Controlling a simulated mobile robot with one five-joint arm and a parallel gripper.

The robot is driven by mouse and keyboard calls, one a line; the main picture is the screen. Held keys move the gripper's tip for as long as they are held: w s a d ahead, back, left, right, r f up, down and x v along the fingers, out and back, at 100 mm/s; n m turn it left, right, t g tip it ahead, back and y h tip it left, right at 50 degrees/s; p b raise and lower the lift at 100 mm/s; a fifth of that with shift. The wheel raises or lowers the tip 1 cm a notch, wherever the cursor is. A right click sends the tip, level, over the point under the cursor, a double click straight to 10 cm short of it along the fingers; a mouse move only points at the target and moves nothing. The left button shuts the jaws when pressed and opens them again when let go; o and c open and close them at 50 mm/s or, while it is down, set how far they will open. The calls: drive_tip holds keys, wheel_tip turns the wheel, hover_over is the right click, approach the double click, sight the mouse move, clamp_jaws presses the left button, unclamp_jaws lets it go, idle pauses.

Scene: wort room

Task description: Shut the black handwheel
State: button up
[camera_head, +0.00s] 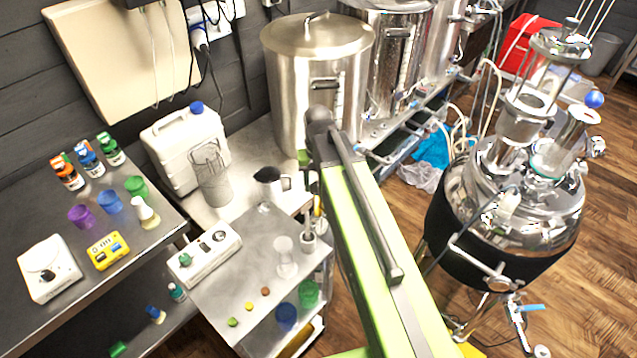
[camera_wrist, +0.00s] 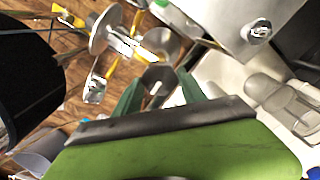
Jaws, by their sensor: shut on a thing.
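My gripper (camera_wrist: 159,82) shows in the wrist view as two green tapered fingers. They are closed in on a small dark grey piece (camera_wrist: 157,74) with a light spot at its lower edge. It may be the black handwheel, but the picture is too coarse to be sure. In the head view my own green arm reaches up the middle toward the steel kettles. It hides the fingertips and whatever they hold. No black handwheel can be clearly made out in the head view.
A lidded steel kettle (camera_head: 318,75) stands behind the arm. A steel tank with a black jacket (camera_head: 470,236) is on the right. Wooden floor shows at lower right.

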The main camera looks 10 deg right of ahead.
drive_tip(key=m, duration=0.4)
drive_tip(key=shift+w+m, duration=0.15)
drive_tip(key=shift+m, duration=0.15)
drive_tip(key=m, duration=0.4)
drive_tip(key=shift+m, duration=0.3)
drive_tip(key=m, duration=0.4)
drive_tip(key=shift+m, duration=2.5)
drive_tip(key=o, duration=1.3)
drive_tip(key=shift+o, duration=0.2)
drive_tip(key=shift+r, duration=0.1)
